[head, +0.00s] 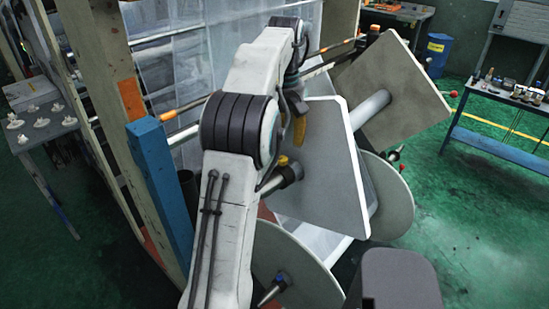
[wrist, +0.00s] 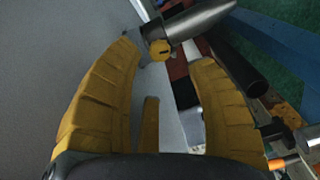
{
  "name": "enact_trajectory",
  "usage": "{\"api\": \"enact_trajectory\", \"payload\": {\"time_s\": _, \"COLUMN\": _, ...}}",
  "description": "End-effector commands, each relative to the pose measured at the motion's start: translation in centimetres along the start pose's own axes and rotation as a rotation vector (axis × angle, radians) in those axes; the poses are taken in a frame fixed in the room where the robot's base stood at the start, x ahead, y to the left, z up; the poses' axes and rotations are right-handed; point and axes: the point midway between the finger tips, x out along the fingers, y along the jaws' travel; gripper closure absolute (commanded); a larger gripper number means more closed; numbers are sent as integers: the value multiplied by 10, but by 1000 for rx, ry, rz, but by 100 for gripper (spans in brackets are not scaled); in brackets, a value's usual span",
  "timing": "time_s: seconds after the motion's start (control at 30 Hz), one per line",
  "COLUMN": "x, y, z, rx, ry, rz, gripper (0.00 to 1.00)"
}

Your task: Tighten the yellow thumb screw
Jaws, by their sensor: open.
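The yellow thumb screw (wrist: 160,49) shows in the wrist view as a small round head with a dark slot, beside a dark metal shaft (wrist: 203,20). In the head view the yellow thumb screw (head: 283,160) sits on top of a dark collar (head: 290,174) in front of a grey plate (head: 330,155). My gripper (wrist: 166,56) is open, its two ribbed yellow fingers on either side of the screw in the picture, with no clear contact. In the head view my gripper (head: 299,130) is mostly hidden by my arm; a yellow finger shows just above and right of the screw.
The grey plate fills the left of the wrist view, close to the left finger. A blue post (head: 160,185) stands left of my arm. A dark tube (wrist: 238,66) lies right of the right finger. A round disc (head: 295,270) with a blue knob (head: 280,279) is below.

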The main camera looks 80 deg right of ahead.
Motion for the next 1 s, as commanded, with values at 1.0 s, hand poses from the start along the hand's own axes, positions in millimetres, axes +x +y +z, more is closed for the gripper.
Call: {"api": "enact_trajectory", "payload": {"time_s": 1.0, "x": 62, "y": -1, "z": 0, "rx": 0, "ry": 0, "rz": 0, "gripper": 48}}
